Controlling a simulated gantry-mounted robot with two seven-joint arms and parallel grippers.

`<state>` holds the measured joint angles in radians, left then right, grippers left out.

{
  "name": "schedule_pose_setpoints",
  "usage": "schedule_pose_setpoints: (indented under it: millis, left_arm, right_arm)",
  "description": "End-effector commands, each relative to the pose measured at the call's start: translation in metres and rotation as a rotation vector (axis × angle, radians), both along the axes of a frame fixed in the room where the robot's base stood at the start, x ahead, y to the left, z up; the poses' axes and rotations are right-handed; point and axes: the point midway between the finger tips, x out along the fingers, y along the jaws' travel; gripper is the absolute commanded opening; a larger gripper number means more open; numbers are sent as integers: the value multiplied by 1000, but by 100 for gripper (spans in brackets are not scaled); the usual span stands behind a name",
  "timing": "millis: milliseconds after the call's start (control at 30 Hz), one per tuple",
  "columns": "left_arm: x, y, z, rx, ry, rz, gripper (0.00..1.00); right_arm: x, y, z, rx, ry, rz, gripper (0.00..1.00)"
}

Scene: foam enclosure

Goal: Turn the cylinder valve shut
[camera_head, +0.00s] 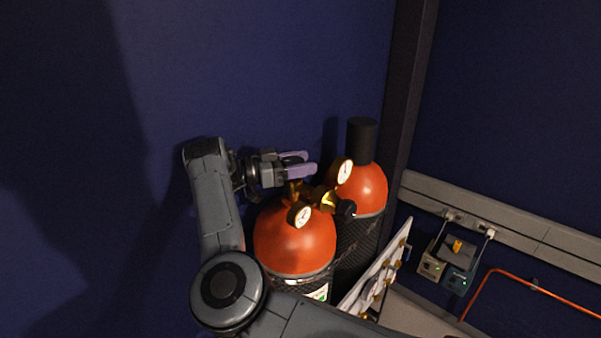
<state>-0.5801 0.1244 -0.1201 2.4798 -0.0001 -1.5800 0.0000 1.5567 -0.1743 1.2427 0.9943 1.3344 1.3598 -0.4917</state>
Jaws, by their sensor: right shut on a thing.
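The front gas cylinder (293,245) has an orange-red dome and a dark body with a label. Its brass valve (293,190) stands on top, joined to a brass regulator with two round white gauges (300,214). My right gripper (304,164) reaches in from the left above this cylinder. Its two purple fingers lie level at the top of the valve, shut on it. The fingers hide the valve's top, so its turn position cannot be told. My left gripper is not in view.
A second orange-topped cylinder (369,190) with a black cap stands close behind on the right, near a dark post (408,90). A pale panel with brass fittings (378,275) leans right of the front cylinder. Small boxes (447,262) and a red pipe (530,284) lie farther right.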

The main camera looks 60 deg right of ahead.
Motion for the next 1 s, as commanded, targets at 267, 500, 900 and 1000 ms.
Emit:
schedule_pose_setpoints:
  millis: [267, 500, 900, 1000]
  left_arm:
    - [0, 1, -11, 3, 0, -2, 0]
    - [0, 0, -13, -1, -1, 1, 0]
    - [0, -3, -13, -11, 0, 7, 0]
    - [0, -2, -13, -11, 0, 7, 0]
  right_arm:
    - [0, 0, -4, 7, -4, -76, 26]
    - [-1, 0, -4, 5, -1, -108, 26]
    - [-2, 0, -4, 7, -1, -115, 26]
    - [-2, 0, -4, 7, -2, -115, 61]
